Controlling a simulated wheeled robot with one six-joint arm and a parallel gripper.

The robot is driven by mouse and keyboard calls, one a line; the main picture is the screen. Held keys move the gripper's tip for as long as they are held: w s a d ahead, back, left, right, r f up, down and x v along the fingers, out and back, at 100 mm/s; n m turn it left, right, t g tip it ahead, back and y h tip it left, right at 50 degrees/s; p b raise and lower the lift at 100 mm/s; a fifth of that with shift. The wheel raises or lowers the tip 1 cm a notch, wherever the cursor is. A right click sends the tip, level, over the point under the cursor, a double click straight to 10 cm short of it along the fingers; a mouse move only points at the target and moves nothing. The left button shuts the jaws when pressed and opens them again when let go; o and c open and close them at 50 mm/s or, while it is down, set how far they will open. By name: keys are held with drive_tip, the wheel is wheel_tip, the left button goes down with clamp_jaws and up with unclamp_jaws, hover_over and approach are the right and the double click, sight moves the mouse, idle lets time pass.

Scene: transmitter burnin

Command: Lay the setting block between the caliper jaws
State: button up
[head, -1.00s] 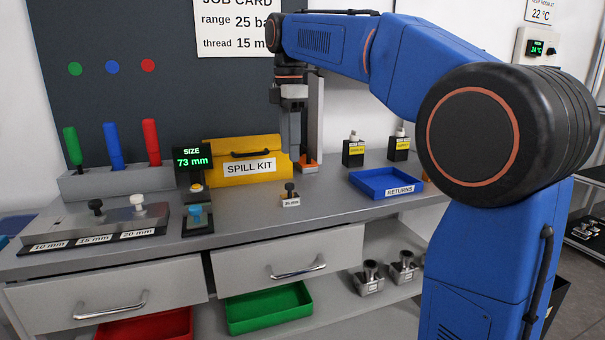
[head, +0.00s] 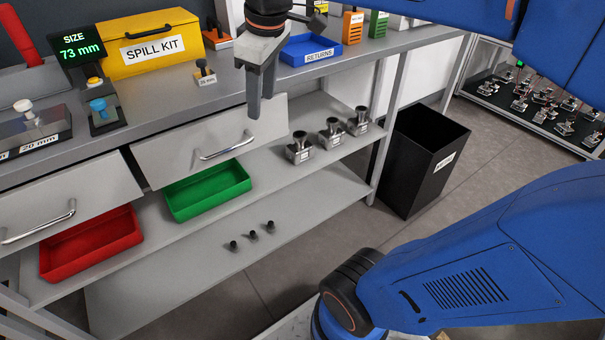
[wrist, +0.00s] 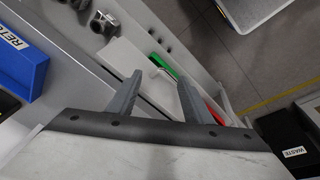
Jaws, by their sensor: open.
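My gripper (head: 261,108) points down at the bench's front edge, by the right drawer. In the wrist view my gripper (wrist: 160,79) has its two fingers apart with nothing held between them. A small block with a black knob and a white mm label (head: 205,73) stands on the bench to the left of my gripper, apart from it. A labelled holder (head: 40,135) with a white knob shows at the far left, partly cut off. A display reading SIZE 73 mm (head: 80,46) stands beside a small base with a blue knob (head: 99,107). I cannot make out the caliper jaws.
A yellow spill kit (head: 150,45) and a blue returns tray (head: 311,50) stand on the bench. Below are two drawers with handles (head: 228,148), red (head: 92,245) and green (head: 208,190) trays, and several metal fixtures (head: 330,135). A black bin (head: 423,160) stands right.

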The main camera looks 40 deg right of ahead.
drive_tip(key=s+d+f+m+t, duration=0.1)
drive_tip(key=s+f+m+t, duration=0.1)
drive_tip(key=s+f+m, duration=0.5)
drive_tip(key=s+f, duration=0.5)
drive_tip(key=f, duration=0.3)
drive_tip(key=shift+d, duration=0.4)
idle(0.5)
drive_tip(key=shift+w+r, duration=0.15)
drive_tip(key=shift+r, duration=0.05)
drive_tip(key=shift+c, duration=0.7)
wheel_tip(320, 180, up, 24)
drive_tip(key=g, duration=0.5)
hover_over(201, 60)
drive_tip(key=shift+s+d, duration=0.15)
drive_tip(key=shift+s, duration=0.3)
drive_tip(key=shift+w+r, duration=0.2)
drive_tip(key=shift+w, duration=0.2)
drive_tip(key=shift+f, duration=3.95)
